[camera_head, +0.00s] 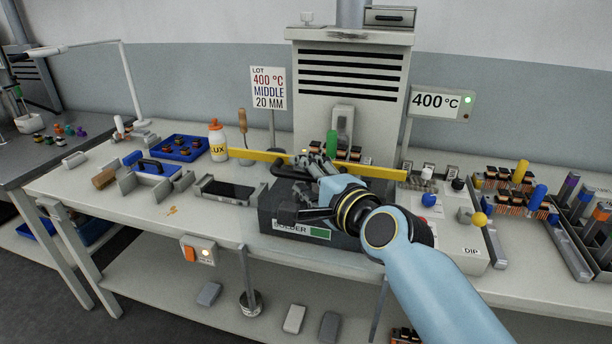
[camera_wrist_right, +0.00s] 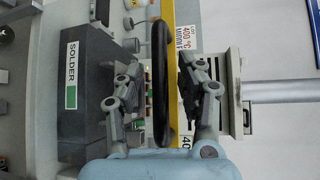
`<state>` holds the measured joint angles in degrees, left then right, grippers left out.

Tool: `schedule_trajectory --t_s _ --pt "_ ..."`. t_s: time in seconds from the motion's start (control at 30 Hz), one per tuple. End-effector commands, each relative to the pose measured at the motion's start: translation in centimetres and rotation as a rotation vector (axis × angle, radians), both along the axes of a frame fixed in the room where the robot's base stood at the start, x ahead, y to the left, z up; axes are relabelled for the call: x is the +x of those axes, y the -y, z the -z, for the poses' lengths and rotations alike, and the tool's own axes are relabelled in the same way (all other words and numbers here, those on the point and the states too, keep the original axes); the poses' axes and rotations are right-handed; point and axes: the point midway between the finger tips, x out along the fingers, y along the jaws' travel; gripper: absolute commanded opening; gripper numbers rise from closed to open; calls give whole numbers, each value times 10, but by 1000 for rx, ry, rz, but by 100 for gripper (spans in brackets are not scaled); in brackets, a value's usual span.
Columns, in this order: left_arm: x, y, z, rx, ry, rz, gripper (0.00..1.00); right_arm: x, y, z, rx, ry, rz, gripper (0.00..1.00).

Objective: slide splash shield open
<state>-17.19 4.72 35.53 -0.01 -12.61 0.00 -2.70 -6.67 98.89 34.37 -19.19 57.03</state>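The splash shield shows as a long yellow bar (camera_head: 250,155) behind the dark grey solder box (camera_head: 268,222), with a black handle (camera_head: 284,171) in front of it. In the right wrist view the yellow bar (camera_wrist_right: 171,20) runs upright beside the black handle (camera_wrist_right: 160,85). My right gripper (camera_head: 296,188) is over the solder box. In the wrist view its fingers (camera_wrist_right: 160,70) are apart, one on each side of the handle, with visible gaps. My arm and gripper hide part of the box and shield. My left gripper is not in view.
A yellow-labelled bottle (camera_head: 217,140) and a wooden-handled tool (camera_head: 243,125) stand by the bar's left end. A grey tray with a dark panel (camera_head: 228,190) lies left of the box. A vented cabinet (camera_head: 350,95) stands behind. A blue knob (camera_head: 429,199) is at right.

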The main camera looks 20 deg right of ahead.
Motion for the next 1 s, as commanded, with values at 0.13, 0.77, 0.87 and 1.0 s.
schedule_trajectory --t_s 0.13,0.77,0.87,1.0 --pt "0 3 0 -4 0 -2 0 0 0 0 0 0 0 28" --pt "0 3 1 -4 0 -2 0 -1 0 1 -1 -2 0 0" --pt "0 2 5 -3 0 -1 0 -1 0 7 -2 -3 -1 0" --pt "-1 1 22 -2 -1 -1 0 -1 0 27 -1 -5 -2 0"
